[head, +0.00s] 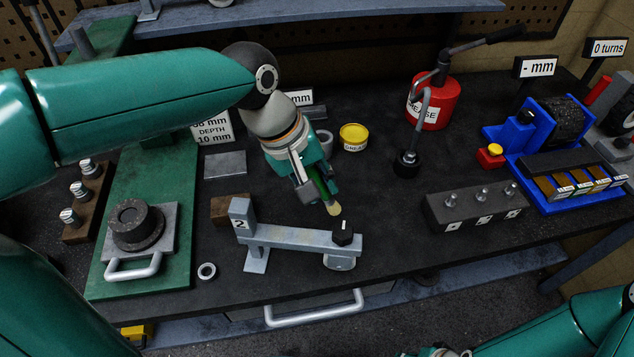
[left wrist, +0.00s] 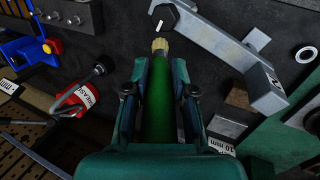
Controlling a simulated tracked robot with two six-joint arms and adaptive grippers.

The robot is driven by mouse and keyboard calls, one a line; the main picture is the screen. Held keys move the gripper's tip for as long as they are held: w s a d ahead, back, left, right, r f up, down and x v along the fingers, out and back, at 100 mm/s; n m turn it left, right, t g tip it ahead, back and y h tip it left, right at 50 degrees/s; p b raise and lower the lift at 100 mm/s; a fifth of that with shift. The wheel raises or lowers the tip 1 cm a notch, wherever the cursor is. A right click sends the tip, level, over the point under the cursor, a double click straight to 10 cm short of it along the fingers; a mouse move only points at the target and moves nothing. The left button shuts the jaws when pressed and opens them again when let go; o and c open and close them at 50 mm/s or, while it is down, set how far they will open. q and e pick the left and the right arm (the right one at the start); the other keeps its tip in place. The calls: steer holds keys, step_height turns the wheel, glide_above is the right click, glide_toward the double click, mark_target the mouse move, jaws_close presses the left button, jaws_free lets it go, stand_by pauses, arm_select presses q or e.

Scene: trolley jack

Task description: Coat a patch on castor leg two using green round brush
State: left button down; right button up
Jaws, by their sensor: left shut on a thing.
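Castor leg two (head: 290,238) is a grey metal bar with a "2" plate at its left end and a black knob (head: 343,233) near its right end. It lies on the dark bench top and also shows in the left wrist view (left wrist: 215,38). My left gripper (head: 318,190) is shut on the green round brush (left wrist: 160,110), whose pale bristle tip (head: 333,208) points down just behind the black knob. In the left wrist view the tip is close to the knob; I cannot tell whether they touch. My right gripper is not in view.
An open yellow grease tin (head: 354,136) and a red grease can (head: 437,103) with a pump handle stand behind. A grey block with several studs (head: 476,207) and a blue fixture (head: 557,145) are on the right. A green board (head: 150,200) lies left. A loose ring (head: 207,271) lies near the front edge.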

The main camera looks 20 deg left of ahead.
arm_select(q)
steer(key=shift+r+p, duration=0.3)
steer(key=shift+r, duration=1.2)
